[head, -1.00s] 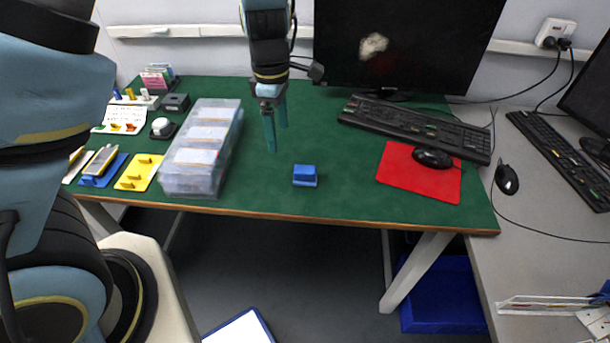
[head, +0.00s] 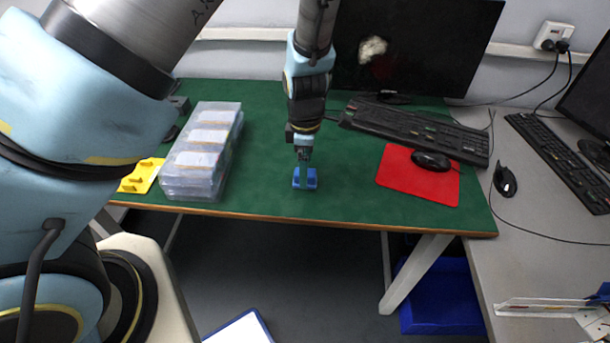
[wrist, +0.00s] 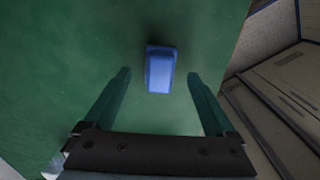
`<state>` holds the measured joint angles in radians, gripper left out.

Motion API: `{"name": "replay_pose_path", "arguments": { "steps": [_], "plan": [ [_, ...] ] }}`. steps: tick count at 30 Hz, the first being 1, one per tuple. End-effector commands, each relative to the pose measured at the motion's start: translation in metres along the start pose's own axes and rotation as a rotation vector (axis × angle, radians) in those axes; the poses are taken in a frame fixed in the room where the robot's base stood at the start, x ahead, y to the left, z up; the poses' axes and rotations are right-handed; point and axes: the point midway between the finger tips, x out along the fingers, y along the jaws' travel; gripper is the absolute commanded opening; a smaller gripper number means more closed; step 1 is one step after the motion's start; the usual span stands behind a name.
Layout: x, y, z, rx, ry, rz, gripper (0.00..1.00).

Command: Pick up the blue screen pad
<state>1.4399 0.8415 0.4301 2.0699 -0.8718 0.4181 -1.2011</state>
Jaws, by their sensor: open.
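The blue screen pad (head: 311,178) is a small blue block on the green table, near its front edge in the head view. In the wrist view the blue pad (wrist: 160,70) lies just past the fingertips, between the lines of the two fingers. My gripper (head: 304,172) hangs over the pad in the head view and hides part of it. The wrist view shows my gripper (wrist: 158,75) open and empty, with its two green fingers apart. I cannot tell the exact height of the fingertips above the pad.
Clear stacked boxes (head: 203,150) stand left of the pad, with a yellow holder (head: 141,176) beyond them. A red mat (head: 420,178) with a black mouse (head: 431,160) and a keyboard (head: 415,127) lie to the right. The green table (head: 255,185) is bare around the pad.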

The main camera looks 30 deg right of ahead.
Motion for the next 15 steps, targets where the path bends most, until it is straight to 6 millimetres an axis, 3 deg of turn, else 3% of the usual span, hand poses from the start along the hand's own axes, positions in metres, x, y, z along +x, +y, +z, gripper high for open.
{"name": "replay_pose_path", "arguments": {
  "steps": [6, 13, 15],
  "plan": [
    [0.024, 0.000, -0.001, -0.001, -0.001, 0.001, 0.90],
    [0.026, 0.000, 0.000, 0.000, -0.002, 0.002, 0.90],
    [0.026, 0.000, 0.000, 0.000, -0.002, 0.002, 0.84]
  ]
}}
